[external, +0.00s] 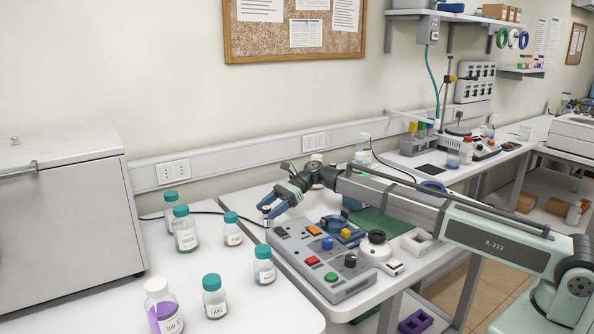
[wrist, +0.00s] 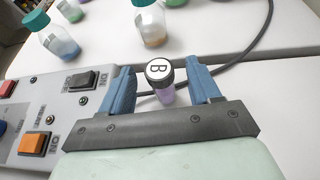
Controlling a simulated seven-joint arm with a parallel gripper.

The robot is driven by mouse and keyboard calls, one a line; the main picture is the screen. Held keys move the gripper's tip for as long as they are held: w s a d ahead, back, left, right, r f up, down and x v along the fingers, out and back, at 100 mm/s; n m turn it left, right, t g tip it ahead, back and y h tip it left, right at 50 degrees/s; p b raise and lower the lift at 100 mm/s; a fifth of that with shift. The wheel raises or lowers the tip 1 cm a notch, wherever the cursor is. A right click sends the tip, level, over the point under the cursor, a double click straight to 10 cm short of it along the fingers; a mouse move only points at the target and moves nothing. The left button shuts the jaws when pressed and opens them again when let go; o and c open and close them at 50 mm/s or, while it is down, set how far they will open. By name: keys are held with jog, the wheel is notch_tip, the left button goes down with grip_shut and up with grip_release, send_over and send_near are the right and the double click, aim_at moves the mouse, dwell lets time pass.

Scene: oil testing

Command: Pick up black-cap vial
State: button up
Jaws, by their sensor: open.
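The black-cap vial (wrist: 160,75) stands in the wrist view with a white "B" label on its cap and a purple body below. My gripper (wrist: 168,78) is open, with one blue finger on each side of the vial and gaps visible between. In the external view my gripper (external: 273,207) reaches down near the left end of the grey control box. The vial is small and mostly hidden by the fingers there.
The grey control box (external: 318,262) with coloured buttons lies beside my gripper. Several teal-capped bottles, including one at the table's right edge (external: 264,267), stand on the left table. A dark cable (wrist: 245,50) runs close to the vial. A white-capped purple bottle (external: 162,308) stands in front.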

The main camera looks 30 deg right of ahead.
aim_at(264, 213)
jog(key=shift+x, duration=1.85)
jog(key=c, duration=1)
